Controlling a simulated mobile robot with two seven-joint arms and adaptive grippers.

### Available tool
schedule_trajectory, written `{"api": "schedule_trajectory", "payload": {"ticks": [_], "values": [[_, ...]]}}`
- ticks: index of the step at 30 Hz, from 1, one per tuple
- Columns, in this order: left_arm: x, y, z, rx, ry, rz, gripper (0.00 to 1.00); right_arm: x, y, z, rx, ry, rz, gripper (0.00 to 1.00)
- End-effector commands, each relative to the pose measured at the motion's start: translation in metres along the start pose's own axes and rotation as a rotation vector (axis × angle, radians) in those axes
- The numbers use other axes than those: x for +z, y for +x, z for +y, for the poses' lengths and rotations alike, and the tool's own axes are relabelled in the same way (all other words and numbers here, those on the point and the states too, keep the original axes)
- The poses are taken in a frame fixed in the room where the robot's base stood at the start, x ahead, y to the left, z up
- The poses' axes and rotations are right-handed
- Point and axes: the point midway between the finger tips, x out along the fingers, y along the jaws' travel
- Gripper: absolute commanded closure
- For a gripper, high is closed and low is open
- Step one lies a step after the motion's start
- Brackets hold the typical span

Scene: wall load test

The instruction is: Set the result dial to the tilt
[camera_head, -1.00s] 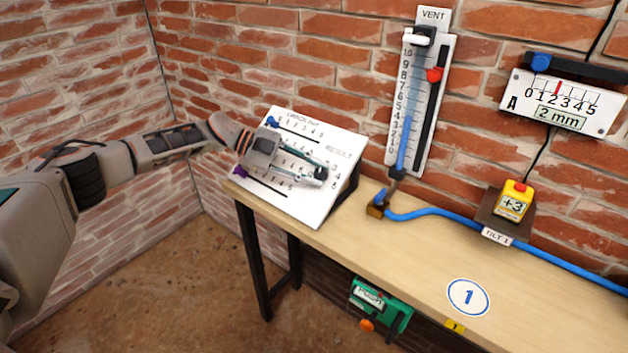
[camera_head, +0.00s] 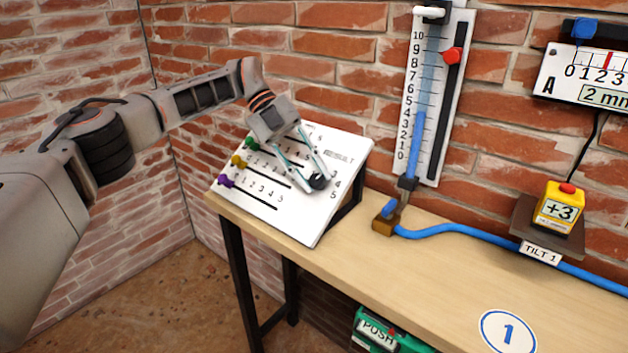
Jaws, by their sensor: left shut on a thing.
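The white sloped panel (camera_head: 297,222) sits on the left end of the bench. My left gripper (camera_head: 315,178) reaches over it from above, its fingers shut on the black result dial (camera_head: 318,182) at the panel's right side. The numbers 4 and 5 show right of the dial; the fingers hide part of its scale, and I cannot tell where the dial points. The yellow tilt gauge (camera_head: 559,209) reads +3 and stands at the right behind a "TILT 1" label (camera_head: 540,252). My right gripper is out of view.
Green (camera_head: 251,144), yellow (camera_head: 238,161) and purple (camera_head: 226,181) sliders line the panel's left side. A vent column (camera_head: 431,100) with a red marker hangs on the wall. A blue hose (camera_head: 455,229) runs along the bench.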

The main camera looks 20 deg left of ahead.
Motion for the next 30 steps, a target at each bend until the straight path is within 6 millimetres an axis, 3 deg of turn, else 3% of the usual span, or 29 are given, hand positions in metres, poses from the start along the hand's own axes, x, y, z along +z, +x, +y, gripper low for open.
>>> {"api": "schedule_trajectory", "payload": {"ticks": [6, 17, 18, 19, 30], "values": [[0.0008, 0.0045, 0.0013, 0.028, 0.015, 0.006, 0.97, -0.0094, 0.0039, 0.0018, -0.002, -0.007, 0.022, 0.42], [-0.0002, 0.0043, 0.0008, 0.029, 0.016, 0.007, 0.97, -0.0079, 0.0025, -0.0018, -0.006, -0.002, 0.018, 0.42], [-0.0002, 0.0043, 0.0008, 0.029, 0.016, 0.007, 0.68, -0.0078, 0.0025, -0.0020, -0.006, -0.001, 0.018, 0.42], [-0.0002, 0.0043, 0.0009, 0.029, 0.016, 0.007, 0.60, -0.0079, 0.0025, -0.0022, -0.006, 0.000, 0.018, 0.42], [-0.0010, 0.0006, -0.0008, 0.025, 0.017, 0.002, 0.59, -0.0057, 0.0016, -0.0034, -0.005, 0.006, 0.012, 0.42]]}}
